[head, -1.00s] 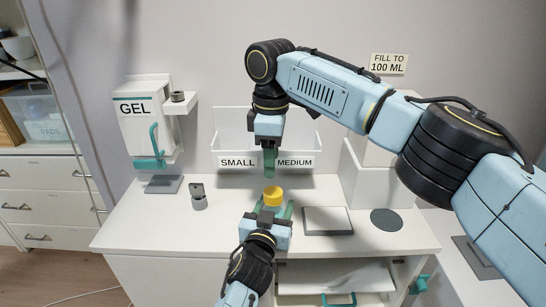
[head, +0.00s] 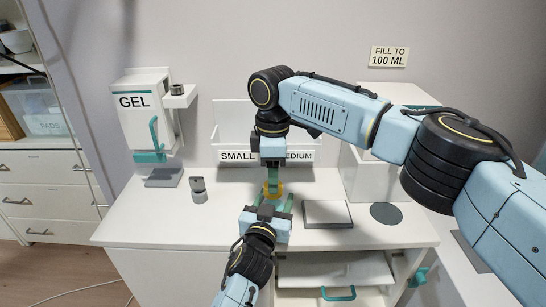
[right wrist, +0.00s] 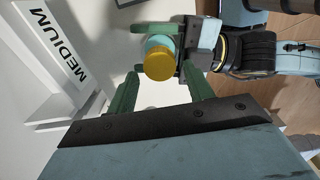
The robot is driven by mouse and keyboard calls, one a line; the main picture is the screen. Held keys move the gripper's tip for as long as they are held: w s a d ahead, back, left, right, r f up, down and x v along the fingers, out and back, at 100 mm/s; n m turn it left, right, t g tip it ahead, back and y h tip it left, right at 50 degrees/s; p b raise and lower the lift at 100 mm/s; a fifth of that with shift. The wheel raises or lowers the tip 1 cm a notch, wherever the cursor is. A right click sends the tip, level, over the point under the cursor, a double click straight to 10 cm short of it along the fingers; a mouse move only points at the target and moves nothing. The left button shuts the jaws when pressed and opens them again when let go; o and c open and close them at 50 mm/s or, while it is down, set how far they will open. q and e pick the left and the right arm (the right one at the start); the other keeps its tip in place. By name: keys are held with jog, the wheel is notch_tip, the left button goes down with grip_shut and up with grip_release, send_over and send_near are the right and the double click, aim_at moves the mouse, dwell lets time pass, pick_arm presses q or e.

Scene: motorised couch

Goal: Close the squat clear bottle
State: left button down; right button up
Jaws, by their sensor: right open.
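The yellow cap (head: 272,190) sits in line with the bottle at the front middle of the counter. It also shows in the right wrist view (right wrist: 158,64), with a teal part of the squat bottle (right wrist: 160,42) beside it. My left gripper (head: 272,207) has its fingers on both sides of the bottle and seems shut on it; its body hides most of the bottle in the head view. My right gripper (head: 272,181) points down from above. It is open, with a finger on either side of the cap, and a gap shows in the right wrist view (right wrist: 159,75).
Behind stands a white bin labelled SMALL and MEDIUM (head: 237,156). A gel dispenser (head: 143,118) is at the left, with a small grey holder (head: 198,190) nearby. A flat grey plate (head: 327,213) and a dark disc (head: 386,213) lie to the right.

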jog(key=shift+f, duration=1.3)
jog(key=shift+c, duration=0.4)
jog(key=c, duration=0.8)
jog(key=m, duration=0.8)
jog(key=shift+m, duration=0.3)
jog(key=o, duration=1.2)
jog(key=shift+r, duration=0.15)
notch_tip(320, 180, up, 12)
jog(key=shift+f, duration=0.1)
